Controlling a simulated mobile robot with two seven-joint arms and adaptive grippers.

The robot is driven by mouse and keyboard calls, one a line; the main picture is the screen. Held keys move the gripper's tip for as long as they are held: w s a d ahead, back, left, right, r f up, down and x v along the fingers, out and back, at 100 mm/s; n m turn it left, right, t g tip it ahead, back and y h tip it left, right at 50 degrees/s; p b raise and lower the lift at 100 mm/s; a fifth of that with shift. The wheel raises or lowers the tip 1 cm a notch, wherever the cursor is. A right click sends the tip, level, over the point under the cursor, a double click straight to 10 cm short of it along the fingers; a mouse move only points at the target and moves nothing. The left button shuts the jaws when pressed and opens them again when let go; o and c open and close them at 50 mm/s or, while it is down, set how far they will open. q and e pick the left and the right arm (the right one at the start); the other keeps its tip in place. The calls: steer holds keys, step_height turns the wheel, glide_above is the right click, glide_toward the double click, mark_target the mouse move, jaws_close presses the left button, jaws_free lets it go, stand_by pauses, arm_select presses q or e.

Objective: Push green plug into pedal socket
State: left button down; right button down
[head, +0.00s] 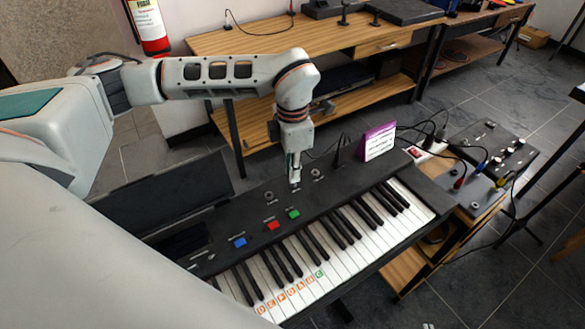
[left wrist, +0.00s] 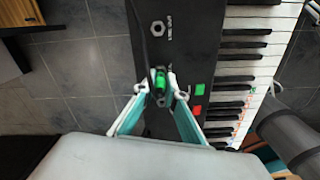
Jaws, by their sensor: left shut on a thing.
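My left gripper (head: 293,180) is low over the black top panel of the keyboard (head: 240,215). In the left wrist view its teal-sided fingers (left wrist: 160,86) are closed around the green plug (left wrist: 160,80). The plug's tip is hidden, so I cannot tell whether it is inside a socket. A socket near the fingertips is mostly covered by them. Other round sockets show on the panel at left (head: 268,195) and right (head: 317,173) of the gripper; their labels are too small to read surely. My right gripper is not seen.
Blue (head: 239,242), red (head: 273,225) and green (head: 293,213) buttons lie in front of the sockets. A purple-and-white box (head: 378,141) stands at the panel's back right. A black pedal-like unit (head: 493,147) with cables and coloured plugs is farther right. A wooden bench (head: 250,45) is behind.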

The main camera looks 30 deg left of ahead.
arm_select(q)
steer(key=shift+f+b, duration=0.6)
steer(key=shift+f, duration=0.55)
stand_by(0.4)
steer(key=c, duration=2)
jaws_free()
steer(key=shift+r, duration=0.1)
step_height(320, 180, up, 12)
steer(key=shift+f, duration=0.1)
steer(key=shift+s, duration=0.1)
